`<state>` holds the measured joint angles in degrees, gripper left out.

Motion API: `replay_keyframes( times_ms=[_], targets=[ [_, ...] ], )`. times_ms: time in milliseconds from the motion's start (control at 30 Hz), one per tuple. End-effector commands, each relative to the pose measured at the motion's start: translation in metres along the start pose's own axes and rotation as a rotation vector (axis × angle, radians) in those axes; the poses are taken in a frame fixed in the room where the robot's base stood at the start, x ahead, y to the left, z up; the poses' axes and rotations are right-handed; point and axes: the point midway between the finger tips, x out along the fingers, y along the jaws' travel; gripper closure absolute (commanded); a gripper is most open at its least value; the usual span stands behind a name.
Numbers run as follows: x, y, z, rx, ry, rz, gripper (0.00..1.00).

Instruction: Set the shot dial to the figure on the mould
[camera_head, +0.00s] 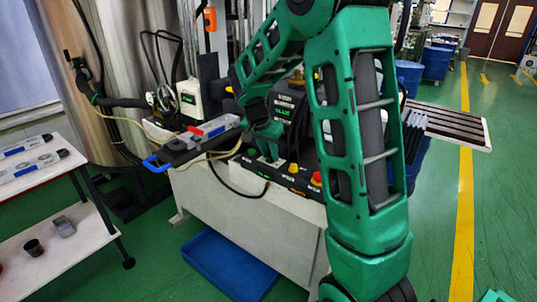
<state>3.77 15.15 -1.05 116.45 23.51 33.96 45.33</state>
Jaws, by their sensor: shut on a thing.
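My green gripper (271,155) reaches down to the black control panel (252,166) at the front of the dispensing machine. It is shut on the shot dial, which the fingers hide almost wholly, so its setting cannot be read. The mould (205,134), a long dark and grey block with a blue handle and a red part on top, lies on the machine to the left of my gripper. Its figure is too small to read.
A yellow button (293,168) and a red button (316,178) sit right of my gripper. A cable loops by the panel. A blue bin (228,264) stands on the floor below. A white two-shelf rack (62,240) stands at left.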

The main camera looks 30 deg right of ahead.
Motion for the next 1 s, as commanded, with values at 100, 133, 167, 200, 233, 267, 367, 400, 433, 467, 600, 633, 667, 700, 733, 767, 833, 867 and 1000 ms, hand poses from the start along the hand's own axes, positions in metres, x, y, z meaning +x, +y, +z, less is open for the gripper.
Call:
replay_keyframes(
  times_ms=[100, 133, 167, 200, 233, 267, 367, 400, 433, 467, 600, 633, 667, 700, 733, 767, 833, 867, 1000],
  targets=[
    [-0.0002, -0.0051, 0.0036, 0.086, -0.004, 0.035, 0.98],
    [-0.0002, -0.0050, 0.0037, 0.111, -0.004, 0.046, 0.98],
    [-0.0003, -0.0054, 0.0036, 0.132, -0.004, 0.054, 0.98],
    [-0.0005, -0.0060, 0.0034, 0.161, -0.004, 0.065, 0.98],
    [-0.0004, -0.0059, 0.0034, 0.183, -0.004, 0.075, 0.98],
    [-0.0001, -0.0060, 0.0034, 0.201, -0.004, 0.083, 0.98],
    [-0.0003, -0.0070, 0.0034, 0.261, -0.005, 0.106, 0.98],
    [-0.0004, -0.0072, 0.0034, 0.281, -0.005, 0.115, 0.98],
    [-0.0004, -0.0073, 0.0036, 0.296, -0.005, 0.121, 0.98],
    [-0.0004, -0.0075, 0.0039, 0.308, -0.006, 0.126, 0.98],
    [-0.0004, -0.0084, 0.0038, 0.356, -0.006, 0.146, 0.98],
    [-0.0004, -0.0085, 0.0039, 0.364, -0.006, 0.149, 0.98],
    [-0.0004, -0.0085, 0.0039, 0.370, -0.006, 0.151, 0.98],
    [-0.0005, -0.0087, 0.0040, 0.377, -0.006, 0.154, 0.98],
    [-0.0005, -0.0088, 0.0040, 0.382, -0.006, 0.156, 0.98],
    [-0.0005, -0.0090, 0.0040, 0.385, -0.006, 0.157, 0.98],
    [-0.0006, -0.0093, 0.0040, 0.392, -0.006, 0.159, 0.98],
    [-0.0007, -0.0094, 0.0040, 0.394, -0.006, 0.160, 0.98],
    [-0.0008, -0.0098, 0.0041, 0.397, -0.006, 0.160, 0.98]
  ],
)
